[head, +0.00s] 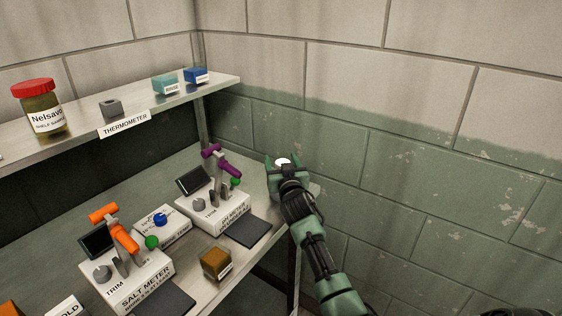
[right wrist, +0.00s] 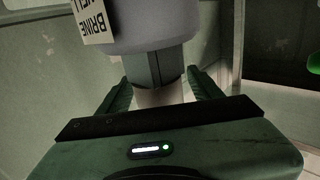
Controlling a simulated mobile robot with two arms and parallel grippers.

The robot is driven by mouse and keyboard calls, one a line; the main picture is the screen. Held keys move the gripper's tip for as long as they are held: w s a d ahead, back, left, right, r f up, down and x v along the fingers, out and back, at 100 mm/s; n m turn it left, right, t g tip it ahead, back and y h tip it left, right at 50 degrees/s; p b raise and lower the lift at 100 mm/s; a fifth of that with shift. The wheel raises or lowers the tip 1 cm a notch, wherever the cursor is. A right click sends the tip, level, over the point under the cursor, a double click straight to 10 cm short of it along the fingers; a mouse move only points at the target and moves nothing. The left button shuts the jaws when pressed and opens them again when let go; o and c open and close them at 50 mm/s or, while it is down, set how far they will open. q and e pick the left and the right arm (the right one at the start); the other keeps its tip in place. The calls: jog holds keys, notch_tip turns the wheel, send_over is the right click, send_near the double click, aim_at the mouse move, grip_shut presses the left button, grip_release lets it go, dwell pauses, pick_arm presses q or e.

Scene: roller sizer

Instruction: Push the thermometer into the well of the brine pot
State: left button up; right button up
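My right gripper (head: 283,161) is at the far right end of the bench. A white round top (head: 283,162), apparently the thermometer's, shows between its fingers. In the right wrist view, the fingers (right wrist: 158,82) close on both sides of the thermometer's dark squared body (right wrist: 148,70). This body meets a large grey cylinder (right wrist: 140,30), apparently the brine pot, with an upside-down BRINE WELL label (right wrist: 91,18). How deep the thermometer sits in the well is hidden. In the head view, my gripper and arm hide the pot. My left gripper is out of view.
A shelf (head: 170,107) holds a small grey holder (head: 112,107) above a THERMOMETER label, a red-lidded jar (head: 40,108) and two blue blocks. A pH meter (head: 213,208), a salt meter (head: 130,283) and a brown cube (head: 215,263) stand on the bench. A block wall is close behind.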

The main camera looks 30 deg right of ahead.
jog(key=v, duration=0.8)
jog(key=shift+b, duration=0.3)
jog(key=shift+f, duration=0.1)
